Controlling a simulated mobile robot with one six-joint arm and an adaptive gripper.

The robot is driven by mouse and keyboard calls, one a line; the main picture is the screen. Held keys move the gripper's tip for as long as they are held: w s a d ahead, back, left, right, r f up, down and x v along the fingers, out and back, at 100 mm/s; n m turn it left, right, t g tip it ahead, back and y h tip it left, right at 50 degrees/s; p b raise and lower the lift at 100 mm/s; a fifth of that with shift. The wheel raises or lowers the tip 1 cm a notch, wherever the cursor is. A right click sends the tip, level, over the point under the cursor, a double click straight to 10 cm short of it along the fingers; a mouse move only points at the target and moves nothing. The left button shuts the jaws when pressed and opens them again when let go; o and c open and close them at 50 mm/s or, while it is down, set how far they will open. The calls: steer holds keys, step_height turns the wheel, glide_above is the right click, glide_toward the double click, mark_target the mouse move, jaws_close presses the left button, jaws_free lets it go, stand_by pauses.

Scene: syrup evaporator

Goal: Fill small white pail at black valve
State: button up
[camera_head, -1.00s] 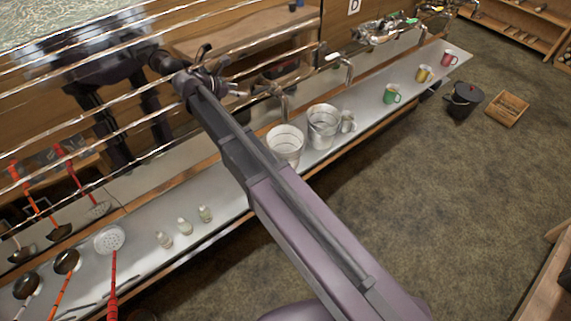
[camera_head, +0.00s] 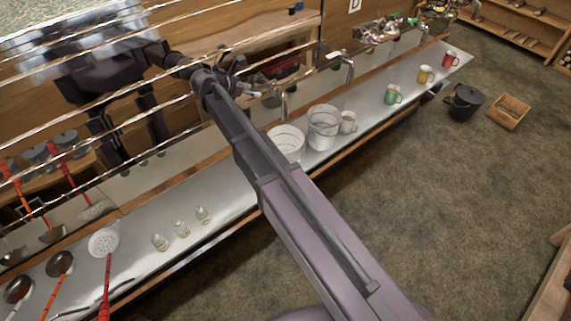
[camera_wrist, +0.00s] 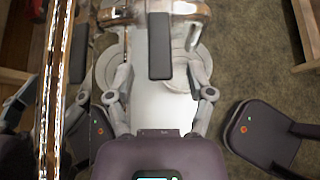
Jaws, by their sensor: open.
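A small white pail (camera_head: 287,146) stands upright on the long metal shelf, partly behind my arm. A greyer pail (camera_head: 322,135) stands just to its right. My gripper (camera_head: 222,75) is at the evaporator side, above and left of the white pail. In the wrist view my gripper (camera_wrist: 162,85) is open, one finger on each side of a flat black handle (camera_wrist: 159,45), apparently the black valve's. I cannot tell whether the fingers touch it. Pale round pail rims (camera_wrist: 182,76) show below and behind the fingers. A metal spout (camera_head: 283,104) shows above the white pail.
The metal shelf (camera_head: 200,245) also holds a light mug (camera_head: 348,122), a green mug (camera_head: 392,95), a yellow mug (camera_head: 426,74), a red mug (camera_head: 451,60), several small bottles (camera_head: 182,228) and a skimmer (camera_head: 103,243). A black pot (camera_head: 464,101) and wooden crate (camera_head: 509,111) stand on the open floor.

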jaws_close()
steer(key=shift+s, duration=0.1)
steer(key=s+d+n+t+y, duration=0.1)
steer(key=n+t, duration=0.1)
steer(key=shift+s+d+n+y, duration=0.35)
steer(key=shift+s+n+y, duration=0.05)
stand_by(0.4)
